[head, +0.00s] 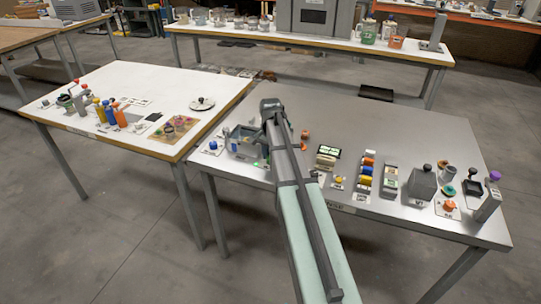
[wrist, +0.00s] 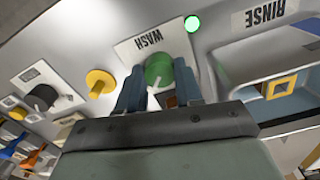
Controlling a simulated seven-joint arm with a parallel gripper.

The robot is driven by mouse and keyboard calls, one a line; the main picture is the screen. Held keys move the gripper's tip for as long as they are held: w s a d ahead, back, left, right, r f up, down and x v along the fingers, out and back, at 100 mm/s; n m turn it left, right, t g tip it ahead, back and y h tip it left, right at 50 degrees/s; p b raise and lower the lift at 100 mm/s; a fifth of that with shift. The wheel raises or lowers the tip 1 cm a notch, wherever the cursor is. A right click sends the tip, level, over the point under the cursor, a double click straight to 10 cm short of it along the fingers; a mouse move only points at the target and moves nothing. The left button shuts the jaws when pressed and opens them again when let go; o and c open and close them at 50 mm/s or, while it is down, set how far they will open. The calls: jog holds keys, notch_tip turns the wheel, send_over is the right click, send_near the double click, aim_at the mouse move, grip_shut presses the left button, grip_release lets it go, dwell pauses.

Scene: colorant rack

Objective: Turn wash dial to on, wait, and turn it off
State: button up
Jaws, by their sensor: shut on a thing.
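The wash dial (wrist: 158,70) is a green round knob with a pale pointer, beside a white label reading WASH (wrist: 150,42), seen upside down in the wrist view. My gripper (wrist: 158,85) has its two blue-grey fingers on either side of the dial and is shut on it. The pointer points down toward the gripper in that view. A round green light (wrist: 192,23) beside the label appears lit. In the head view my arm hides the dial and most of the gripper.
In the wrist view, a yellow knob (wrist: 100,82) and a black knob (wrist: 44,96) are to the left. A RINSE label (wrist: 265,13) and a recess with a yellow square frame (wrist: 282,86) are to the right. Several items line the metal table (head: 400,130) to my arm's right.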

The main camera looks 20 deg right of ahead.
dwell(0.3)
jog(key=o, duration=1)
jog(key=shift+o, duration=0.2)
jog(key=shift+r, duration=0.1)
notch_tip(320, 180, up, 14)
jog(key=shift+f, duration=0.2)
jog(key=s+a+f+n+g, duration=0.25)
jog(key=s+a+f, duration=0.25)
jog(key=s+f, duration=0.7)
jog(key=s+a+f+n+g, duration=0.1)
jog(key=s+a+f+n, duration=0.45)
jog(key=f, duration=0.95)
jog(key=s+a+f+g, duration=0.2)
jog(key=s+a+f, duration=0.2)
jog(key=s+f, duration=0.9)
jog(key=s+a+f+n+g, duration=0.1)
jog(key=s+a+f+n, duration=0.2)
jog(key=s+f, duration=1.2)
jog(key=s, duration=0.4)
jog(key=shift+a, duration=0.35)
